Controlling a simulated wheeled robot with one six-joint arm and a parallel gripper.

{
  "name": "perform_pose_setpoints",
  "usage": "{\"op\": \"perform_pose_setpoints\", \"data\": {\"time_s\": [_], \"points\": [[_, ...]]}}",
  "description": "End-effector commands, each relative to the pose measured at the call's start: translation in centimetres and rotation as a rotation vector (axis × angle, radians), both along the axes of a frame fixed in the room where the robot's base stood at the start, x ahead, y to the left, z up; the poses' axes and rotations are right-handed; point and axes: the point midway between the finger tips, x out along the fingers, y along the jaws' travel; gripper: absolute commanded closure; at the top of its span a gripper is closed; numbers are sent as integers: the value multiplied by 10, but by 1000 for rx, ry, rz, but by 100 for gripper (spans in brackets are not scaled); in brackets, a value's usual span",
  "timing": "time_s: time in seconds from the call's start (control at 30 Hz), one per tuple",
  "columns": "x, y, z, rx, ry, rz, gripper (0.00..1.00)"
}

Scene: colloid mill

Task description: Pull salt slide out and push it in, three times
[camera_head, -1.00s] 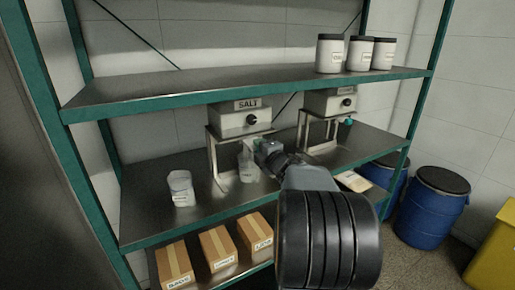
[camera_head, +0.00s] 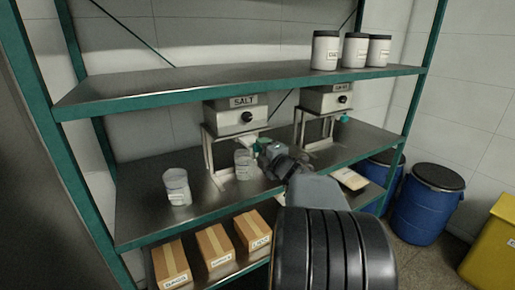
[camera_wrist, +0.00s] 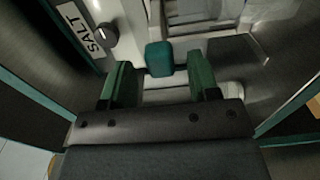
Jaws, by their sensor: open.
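The SALT dispenser (camera_head: 236,116) is a pale box with a dark round knob, on a metal stand on the middle shelf. In the wrist view its label and dark knob (camera_wrist: 107,34) show at upper left. The teal handle of the salt slide (camera_wrist: 158,56) stands just ahead of and between my fingertips, with a gap on each side. My gripper (camera_wrist: 158,72) is open and holds nothing. In the head view my gripper (camera_head: 262,149) is in front of the dispenser's lower right. The handle is hard to see there. A clear container (camera_head: 243,165) stands under the dispenser.
A second dispenser (camera_head: 327,98) with a teal handle (camera_head: 344,118) stands to the right. Another clear container (camera_head: 177,187) stands at left on the middle shelf. Lidded jars (camera_head: 326,51) stand on the upper shelf (camera_head: 170,87), boxes (camera_head: 215,247) below. Blue drums (camera_head: 428,205) stand at right.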

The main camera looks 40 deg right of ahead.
Motion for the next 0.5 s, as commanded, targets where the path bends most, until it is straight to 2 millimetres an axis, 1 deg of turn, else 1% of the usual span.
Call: {"op": "perform_pose_setpoints", "data": {"time_s": [0.03,0.2,0.4,0.5], "points": [[-12,1,0,-2,-2,-4,45],[-46,6,0,-2,-1,-5,45],[-76,10,0,-1,-1,-4,45],[-85,11,0,-1,-1,-3,45]]}}
